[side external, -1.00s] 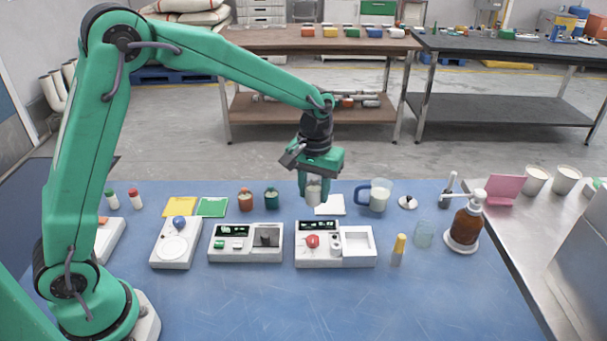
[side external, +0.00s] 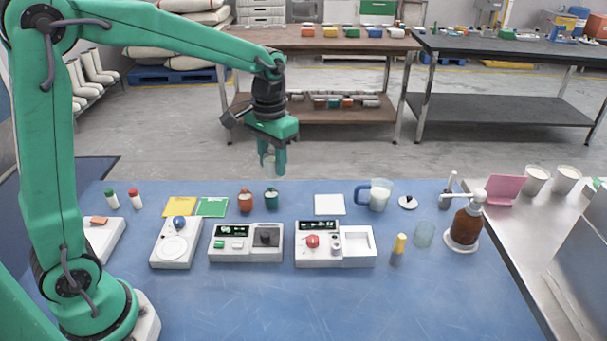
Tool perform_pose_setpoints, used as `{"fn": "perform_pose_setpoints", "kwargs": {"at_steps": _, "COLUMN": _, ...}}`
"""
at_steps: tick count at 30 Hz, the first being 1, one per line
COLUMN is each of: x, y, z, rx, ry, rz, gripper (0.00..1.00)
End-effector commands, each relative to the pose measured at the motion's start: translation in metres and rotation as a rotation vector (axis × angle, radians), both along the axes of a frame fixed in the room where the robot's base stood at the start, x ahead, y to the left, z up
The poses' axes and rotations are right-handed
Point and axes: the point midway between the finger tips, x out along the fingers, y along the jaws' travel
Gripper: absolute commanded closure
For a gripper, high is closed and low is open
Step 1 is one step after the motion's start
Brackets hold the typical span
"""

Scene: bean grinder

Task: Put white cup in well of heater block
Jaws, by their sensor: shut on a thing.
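My gripper (side external: 273,168) is shut on a small pale cup, the white cup (side external: 268,162), and holds it upright in the air above the back edge of the blue table. The fingers hide part of the cup. Below and in front of it stands a white block (side external: 245,243) with a display, a green button and a dark square spot on its right half. To its right is another white block (side external: 335,244) with a red knob and a pale square recess. I cannot tell for sure which is the heater block.
A teal jar (side external: 271,198) and a brown jar (side external: 246,201) stand behind the blocks, close under my gripper. A blue-handled mug (side external: 378,196), a white pad (side external: 329,204) and a brown pump bottle (side external: 467,218) are further right. The table's front is clear.

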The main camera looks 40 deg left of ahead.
Motion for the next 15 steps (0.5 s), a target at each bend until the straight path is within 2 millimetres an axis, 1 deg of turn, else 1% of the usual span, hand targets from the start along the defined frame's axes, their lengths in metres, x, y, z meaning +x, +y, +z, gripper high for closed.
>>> {"fn": "perform_pose_setpoints", "kwargs": {"at_steps": 3, "x": -0.006, "y": 0.006, "z": 0.006, "rx": 0.0, "ry": -0.001, "rz": -0.027, "gripper": 0.88}}
{"fn": "perform_pose_setpoints", "kwargs": {"at_steps": 8, "x": -0.007, "y": 0.007, "z": 0.007, "rx": 0.0, "ry": 0.001, "rz": -0.038, "gripper": 0.88}}
{"fn": "perform_pose_setpoints", "kwargs": {"at_steps": 11, "x": -0.008, "y": 0.005, "z": 0.006, "rx": 0.0, "ry": 0.001, "rz": -0.036, "gripper": 0.88}}
{"fn": "perform_pose_setpoints", "kwargs": {"at_steps": 15, "x": -0.011, "y": -0.003, "z": 0.004, "rx": 0.0, "ry": 0.001, "rz": -0.025, "gripper": 0.88}}
